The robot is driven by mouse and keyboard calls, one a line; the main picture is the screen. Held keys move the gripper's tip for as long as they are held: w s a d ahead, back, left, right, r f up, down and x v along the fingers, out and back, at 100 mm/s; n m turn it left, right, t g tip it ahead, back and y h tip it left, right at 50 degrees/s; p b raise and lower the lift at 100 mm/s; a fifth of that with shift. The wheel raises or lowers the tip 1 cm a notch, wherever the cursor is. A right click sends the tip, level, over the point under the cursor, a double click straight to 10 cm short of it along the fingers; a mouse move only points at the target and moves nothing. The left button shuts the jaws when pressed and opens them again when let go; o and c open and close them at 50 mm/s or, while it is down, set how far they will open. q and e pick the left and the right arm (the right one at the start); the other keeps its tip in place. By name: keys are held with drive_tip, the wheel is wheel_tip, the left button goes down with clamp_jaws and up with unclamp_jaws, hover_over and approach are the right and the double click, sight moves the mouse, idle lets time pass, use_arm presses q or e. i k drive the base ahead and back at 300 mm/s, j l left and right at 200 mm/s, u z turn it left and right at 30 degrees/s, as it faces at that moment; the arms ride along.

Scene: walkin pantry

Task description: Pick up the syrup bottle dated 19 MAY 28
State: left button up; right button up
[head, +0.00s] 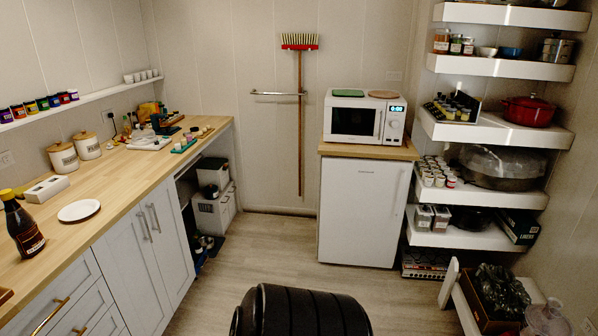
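A dark brown bottle (22,226) with a yellow cap and a label stands upright on the wooden counter (125,185) at the far left of the head view. It looks like a syrup bottle, but any date on it is too small to read. No other bottle of this kind is clear to me. Neither of my grippers is in view.
A white plate (79,210), a white box (47,189) and two canisters (63,157) stand near the bottle. A large black ribbed shape (300,312) fills the bottom middle; I cannot tell what it is. Floor (265,255) before the fridge (360,212) is clear.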

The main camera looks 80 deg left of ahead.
sight(21, 226)
drive_tip(key=u, duration=4.4)
drive_tip(key=i+l+z, duration=0.15)
drive_tip(key=i+z, duration=0.35)
drive_tip(key=i, duration=1)
